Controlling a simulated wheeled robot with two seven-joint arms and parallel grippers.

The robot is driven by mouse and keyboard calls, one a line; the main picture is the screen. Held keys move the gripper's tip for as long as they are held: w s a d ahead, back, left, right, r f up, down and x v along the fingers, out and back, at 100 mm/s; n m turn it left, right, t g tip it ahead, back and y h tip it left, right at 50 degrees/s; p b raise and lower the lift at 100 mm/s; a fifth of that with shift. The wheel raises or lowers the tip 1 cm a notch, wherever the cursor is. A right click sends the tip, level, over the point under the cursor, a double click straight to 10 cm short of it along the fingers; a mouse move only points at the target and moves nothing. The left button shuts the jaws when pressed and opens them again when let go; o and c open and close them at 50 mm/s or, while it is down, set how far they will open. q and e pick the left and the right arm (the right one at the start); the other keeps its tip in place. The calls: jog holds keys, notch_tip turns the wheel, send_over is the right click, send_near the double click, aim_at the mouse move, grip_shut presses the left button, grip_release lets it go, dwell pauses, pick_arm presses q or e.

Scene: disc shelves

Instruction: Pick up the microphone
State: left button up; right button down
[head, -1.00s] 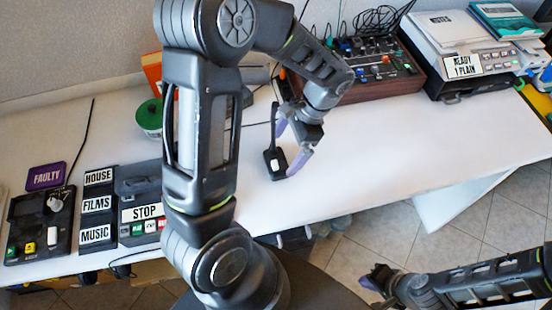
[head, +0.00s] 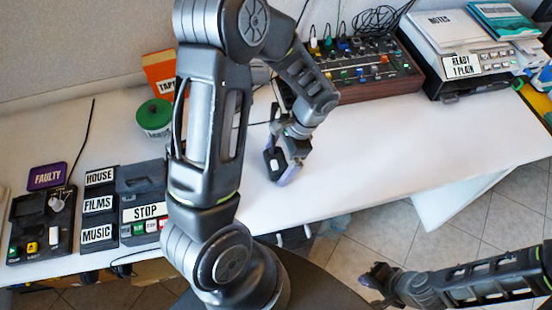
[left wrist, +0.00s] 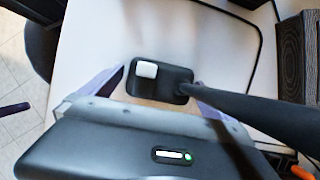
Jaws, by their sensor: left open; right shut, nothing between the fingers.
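The black microphone (head: 272,167) has a flat base with a white button and a thin stem. It stands on the white table near the front edge, its stem mostly hidden by my left gripper in the head view. My left gripper (head: 281,160) is open around the microphone, partly behind it. In the left wrist view the microphone base (left wrist: 174,86) lies between the two purple fingers, and the stem runs off to the right. I cannot tell whether the fingers touch it. My right gripper (head: 371,281) is shut and empty, below the table front over the floor.
A mixer (head: 370,68) with coloured knobs stands behind, and a grey machine (head: 440,45) stands at the back right. A green tin (head: 153,115) and labelled panels (head: 100,205) are on the left, partly behind my left arm. The white table (head: 400,140) is clear to the right.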

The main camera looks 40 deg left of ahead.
dwell(0.3)
pick_arm(q)
jog(key=c, duration=1.6)
jog(key=shift+r, duration=0.15)
notch_tip(320, 180, up, 10)
jog(key=shift+f, duration=0.1)
